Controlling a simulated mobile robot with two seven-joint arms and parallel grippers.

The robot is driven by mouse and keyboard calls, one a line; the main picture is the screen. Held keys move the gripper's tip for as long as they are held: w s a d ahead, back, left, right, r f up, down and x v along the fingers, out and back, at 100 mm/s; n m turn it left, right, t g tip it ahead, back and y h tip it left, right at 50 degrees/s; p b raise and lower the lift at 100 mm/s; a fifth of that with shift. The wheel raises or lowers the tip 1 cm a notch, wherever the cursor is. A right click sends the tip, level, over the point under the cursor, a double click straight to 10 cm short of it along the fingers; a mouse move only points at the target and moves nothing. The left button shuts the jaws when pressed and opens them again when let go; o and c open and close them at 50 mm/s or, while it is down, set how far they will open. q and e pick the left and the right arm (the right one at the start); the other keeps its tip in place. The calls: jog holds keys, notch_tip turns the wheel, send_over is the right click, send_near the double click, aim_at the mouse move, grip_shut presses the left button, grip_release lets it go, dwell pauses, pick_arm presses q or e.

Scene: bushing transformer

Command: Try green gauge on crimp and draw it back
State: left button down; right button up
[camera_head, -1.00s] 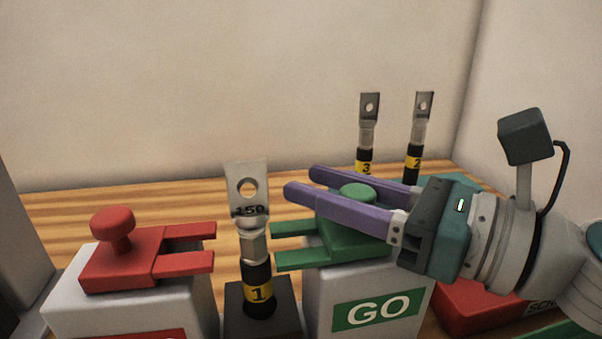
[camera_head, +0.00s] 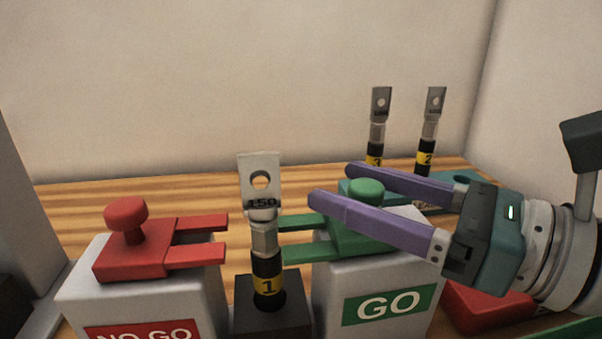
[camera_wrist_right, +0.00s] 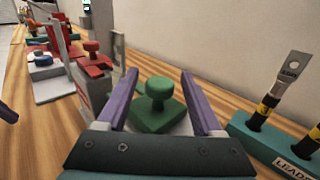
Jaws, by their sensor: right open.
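The green gauge (camera_head: 355,238) is a forked block with a round knob, lying on the white GO stand (camera_head: 345,300). Its two prongs point left toward the crimp (camera_head: 264,240) of the upright lead marked 1, which stands in a dark block (camera_head: 270,322). The prong tips show close to the crimp; I cannot tell whether they touch. My right gripper (camera_head: 330,180) is open, its purple fingers on either side of the green knob (camera_head: 367,190). The right wrist view shows the knob (camera_wrist_right: 158,90) between the fingers, apart from both.
A red gauge (camera_head: 135,255) lies on the white NO GO stand (camera_head: 190,285) at left. Leads marked 3 (camera_head: 377,135) and 2 (camera_head: 429,135) stand behind in a teal holder (camera_wrist_right: 255,140). A red block (camera_head: 480,308) sits at lower right.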

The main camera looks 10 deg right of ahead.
aim_at(382, 201)
pick_arm(q)
jog(key=shift+f+b, duration=0.5)
jog(key=shift+f, duration=0.1)
pick_arm(e)
jog(key=v, duration=0.6)
jog(key=shift+s+d+f, duration=0.1)
jog(key=shift+s+d, duration=0.4)
